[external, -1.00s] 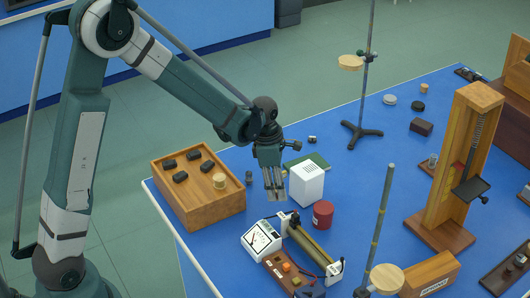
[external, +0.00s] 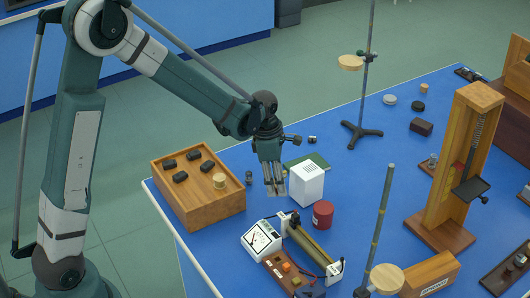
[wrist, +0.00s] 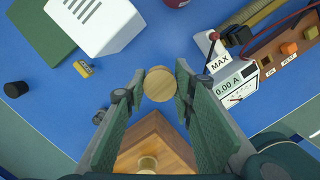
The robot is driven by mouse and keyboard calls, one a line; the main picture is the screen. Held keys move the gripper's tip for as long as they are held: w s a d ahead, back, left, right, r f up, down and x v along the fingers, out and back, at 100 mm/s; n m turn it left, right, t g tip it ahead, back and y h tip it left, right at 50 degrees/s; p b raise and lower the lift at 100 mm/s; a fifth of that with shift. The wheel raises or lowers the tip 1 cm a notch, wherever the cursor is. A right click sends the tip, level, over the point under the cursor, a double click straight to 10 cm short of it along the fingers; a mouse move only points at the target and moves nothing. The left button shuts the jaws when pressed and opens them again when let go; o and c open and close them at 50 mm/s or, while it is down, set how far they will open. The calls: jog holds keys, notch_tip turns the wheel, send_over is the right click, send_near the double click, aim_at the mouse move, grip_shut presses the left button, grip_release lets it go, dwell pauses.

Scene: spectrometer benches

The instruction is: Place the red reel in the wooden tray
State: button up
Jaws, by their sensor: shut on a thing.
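My gripper (external: 275,190) is above the blue bench, between the wooden tray and the white box. In the wrist view my gripper (wrist: 155,85) is shut on a round piece with a pale wooden face (wrist: 159,84), seen end-on. Its side is hidden, so I cannot tell its colour there. The wooden tray (external: 214,213) stands left of my gripper, with several dark cylinders and a pale wooden piece (external: 219,181) inside. The tray's corner (wrist: 155,120) shows low in the wrist view. A red cylinder (external: 322,214) stands on the bench, right of and apart from my gripper.
The white box (external: 306,184) stands close right of my gripper, with a green book (external: 308,161) behind. A meter (external: 261,240) and a rheostat (external: 311,245) lie in front. A small dark cylinder (external: 249,178) stands by the tray. Stands rise further right.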

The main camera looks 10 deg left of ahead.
jog(key=s+a+r+p, duration=0.1)
jog(key=a+r, duration=0.2)
jog(key=a, duration=0.4)
jog(key=s+a+r+p, duration=0.1)
jog(key=a+r, duration=0.1)
jog(key=a, duration=0.6)
notch_tip(320, 180, up, 4)
jog(key=m+p, duration=0.1)
jog(key=p, duration=0.1)
send_over(195, 197)
jog(key=shift+a+f, duration=0.15)
jog(key=shift+a, duration=0.2)
jog(key=shift+f+b, duration=0.35)
jog(key=shift+f, duration=2.55)
jog(key=shift+f, duration=2.1)
jog(key=shift+f+b, duration=0.2)
jog(key=shift+b, duration=0.25)
